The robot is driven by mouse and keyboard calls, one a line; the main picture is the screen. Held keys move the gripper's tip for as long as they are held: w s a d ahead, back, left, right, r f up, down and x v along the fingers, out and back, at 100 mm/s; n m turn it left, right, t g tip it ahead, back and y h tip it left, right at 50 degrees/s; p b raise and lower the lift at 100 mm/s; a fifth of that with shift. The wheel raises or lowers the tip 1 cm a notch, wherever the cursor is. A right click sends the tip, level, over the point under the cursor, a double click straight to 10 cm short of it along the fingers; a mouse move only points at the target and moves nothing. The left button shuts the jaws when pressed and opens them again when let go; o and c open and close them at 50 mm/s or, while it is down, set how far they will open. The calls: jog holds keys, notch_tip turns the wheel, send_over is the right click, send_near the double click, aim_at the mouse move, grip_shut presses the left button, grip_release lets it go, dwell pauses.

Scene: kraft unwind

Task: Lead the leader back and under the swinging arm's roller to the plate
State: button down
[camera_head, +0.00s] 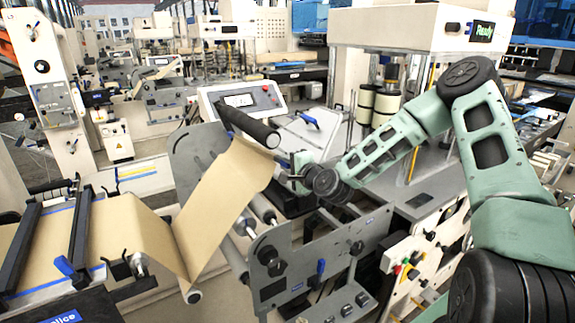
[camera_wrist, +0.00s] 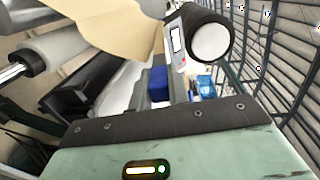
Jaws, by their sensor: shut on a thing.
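The leader, a tan kraft web (camera_head: 215,195), runs from the table at the left, down around a low roller (camera_head: 192,296), then up to the right in a slanting span. My gripper (camera_head: 287,178) is at the upper right end of that span, shut on the leader; its fingertips are hard to make out. A black roller (camera_head: 248,127) lies just above the leader's upper end. In the wrist view the leader (camera_wrist: 115,25) spreads at the top left, and the black roller with its pale end (camera_wrist: 210,42) is at the top right. I cannot tell which part is the plate.
The left table has dark crossbars (camera_head: 82,235) and a blue-handled clamp (camera_head: 66,268). A grey side frame with knobs (camera_head: 330,260) stands below my gripper, with pale rollers (camera_head: 262,208) beside the web. A control panel (camera_head: 243,101) stands behind the black roller.

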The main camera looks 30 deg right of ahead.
jog(key=shift+f+t+b, duration=0.6)
jog(key=shift+f+b, duration=0.65)
jog(key=shift+b, duration=1.35)
jog(key=s+a+b, duration=0.1)
jog(key=a+b, duration=0.3)
jog(key=a, duration=2.1)
jog(key=shift+a, duration=0.4)
jog(key=shift+a+f, duration=0.1)
jog(key=a+b, duration=0.3)
jog(key=a, duration=1.1)
jog(key=shift+s, duration=0.3)
notch_tip(320, 180, down, 9)
jog(key=b, duration=0.8)
